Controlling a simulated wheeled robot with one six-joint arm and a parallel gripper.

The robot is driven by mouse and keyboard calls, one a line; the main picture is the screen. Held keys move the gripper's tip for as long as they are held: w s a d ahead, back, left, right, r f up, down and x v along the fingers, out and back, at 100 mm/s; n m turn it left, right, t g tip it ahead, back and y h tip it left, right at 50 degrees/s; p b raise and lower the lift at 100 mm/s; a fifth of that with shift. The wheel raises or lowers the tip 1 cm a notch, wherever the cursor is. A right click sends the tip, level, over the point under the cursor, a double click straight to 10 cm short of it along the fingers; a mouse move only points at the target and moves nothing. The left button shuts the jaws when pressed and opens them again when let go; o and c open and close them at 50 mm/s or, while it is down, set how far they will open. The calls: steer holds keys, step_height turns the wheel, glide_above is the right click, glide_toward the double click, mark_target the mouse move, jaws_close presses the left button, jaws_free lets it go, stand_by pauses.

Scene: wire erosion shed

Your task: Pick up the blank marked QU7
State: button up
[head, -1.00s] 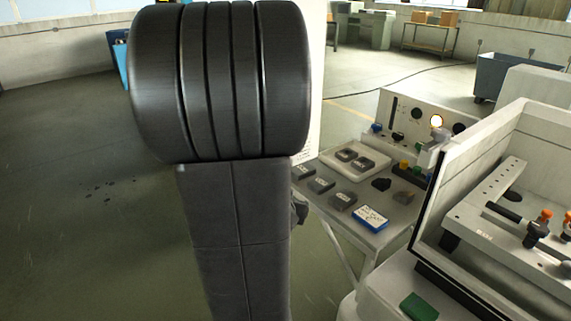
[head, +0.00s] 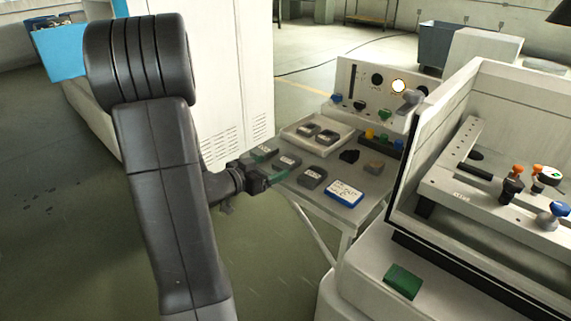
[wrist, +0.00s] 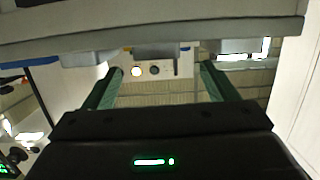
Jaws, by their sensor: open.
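Several grey blanks with white labels lie on the small table (head: 345,212) in the head view. Three stand in a row along its left and near side: a far blank (head: 264,153), a middle blank (head: 287,162) and a near blank (head: 312,178). Two more blanks (head: 318,133) sit in a pale tray. The labels are too small to read, so I cannot tell which is QU7. My gripper (head: 270,179) is open at the table's left edge, close to the row. In the wrist view, its two green fingers (wrist: 160,74) are apart, with a grey block (wrist: 157,52) beyond the gap.
A blue-edged label card (head: 344,193), a black lump (head: 349,156) and a brownish piece (head: 374,167) share the table. A panel with a lit lamp (head: 398,86) stands behind it. A white machine (head: 450,250) stands at right, a white cabinet (head: 235,80) behind my arm.

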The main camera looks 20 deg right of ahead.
mark_target(286, 161)
steer(key=x, duration=0.8)
steer(key=shift+s+f, duration=0.1)
steer(key=c, duration=1.7)
